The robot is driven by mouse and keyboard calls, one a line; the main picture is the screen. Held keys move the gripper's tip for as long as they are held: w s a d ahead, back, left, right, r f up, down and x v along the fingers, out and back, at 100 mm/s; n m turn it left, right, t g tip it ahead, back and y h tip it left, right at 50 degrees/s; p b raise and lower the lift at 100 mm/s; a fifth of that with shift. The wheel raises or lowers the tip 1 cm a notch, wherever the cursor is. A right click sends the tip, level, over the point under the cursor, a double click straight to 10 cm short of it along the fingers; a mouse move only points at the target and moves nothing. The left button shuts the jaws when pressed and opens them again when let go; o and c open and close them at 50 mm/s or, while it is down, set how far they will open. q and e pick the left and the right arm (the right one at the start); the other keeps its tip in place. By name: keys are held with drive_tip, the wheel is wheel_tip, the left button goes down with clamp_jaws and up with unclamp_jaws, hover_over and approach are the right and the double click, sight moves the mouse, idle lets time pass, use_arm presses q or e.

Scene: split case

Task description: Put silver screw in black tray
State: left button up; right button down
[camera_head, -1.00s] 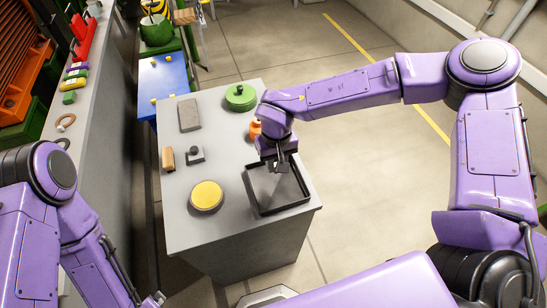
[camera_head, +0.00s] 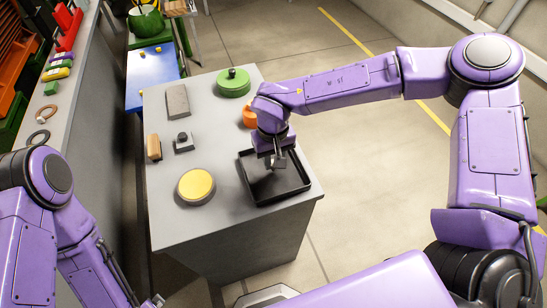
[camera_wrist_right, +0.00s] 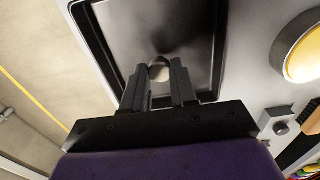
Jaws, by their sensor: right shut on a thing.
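The black tray (camera_head: 300,188) lies on the grey table at its near right corner. My right gripper (camera_head: 279,162) is over the tray. In the right wrist view the right gripper (camera_wrist_right: 161,72) is shut on a small rounded silver piece, which looks like the silver screw (camera_wrist_right: 159,72). Most of the screw is hidden between the fingers. The tray (camera_wrist_right: 112,45) fills the middle of that view, and its visible floor is bare. My left gripper (camera_head: 154,301) shows only in part at the bottom edge, and its jaws are not clear.
The grey table (camera_head: 225,220) also holds a yellow round button (camera_head: 195,186), a small grey block with a dark knob (camera_head: 183,143), a wooden block (camera_head: 154,147), a grey slab (camera_head: 177,101), a green round piece (camera_head: 234,83) and an orange piece (camera_head: 249,117) beside my right arm.

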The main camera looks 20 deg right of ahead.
drive_tip(key=shift+f, duration=0.6)
drive_tip(key=c, duration=0.8)
unclamp_jaws()
drive_tip(key=shift+r, duration=0.1)
wheel_tip(320, 180, up, 10)
drive_tip(key=b, duration=0.1)
drive_tip(key=shift+r, duration=0.2)
drive_tip(key=shift+f, duration=0.1)
